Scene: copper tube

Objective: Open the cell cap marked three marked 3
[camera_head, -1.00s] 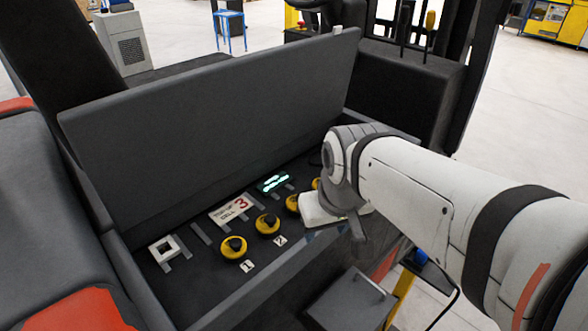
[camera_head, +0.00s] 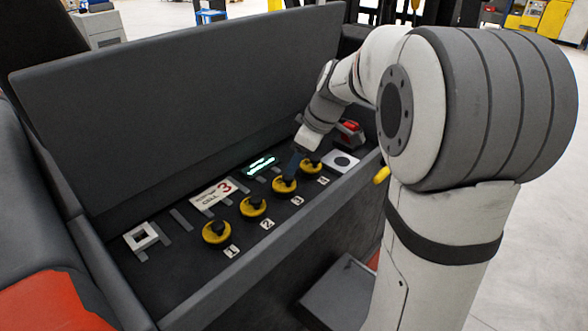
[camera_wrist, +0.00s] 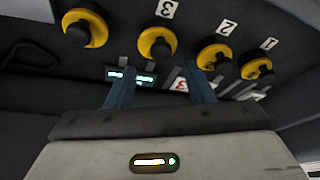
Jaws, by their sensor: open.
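The cell cap marked 3 (camera_head: 284,189) is a yellow ring with a black knob, third from the left in a row in the head view. It also shows at the top middle of the wrist view (camera_wrist: 157,44), with its 3 label (camera_wrist: 165,8). My gripper (camera_head: 293,168) is over the panel just behind this cap. In the wrist view my gripper (camera_wrist: 158,78) has its two blue fingers apart, with nothing between them. The cap lies beyond the fingertips, roughly in line with the gap. Whether a finger touches it, I cannot tell.
Similar caps marked 1 (camera_head: 216,232) and 2 (camera_head: 253,206) stand to the left, and another cap (camera_head: 311,167) close on the right. A "CELL 3" card (camera_head: 213,194) and a lit green display (camera_head: 259,165) lie behind the row. A raised dark lid (camera_head: 170,105) stands at the back.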

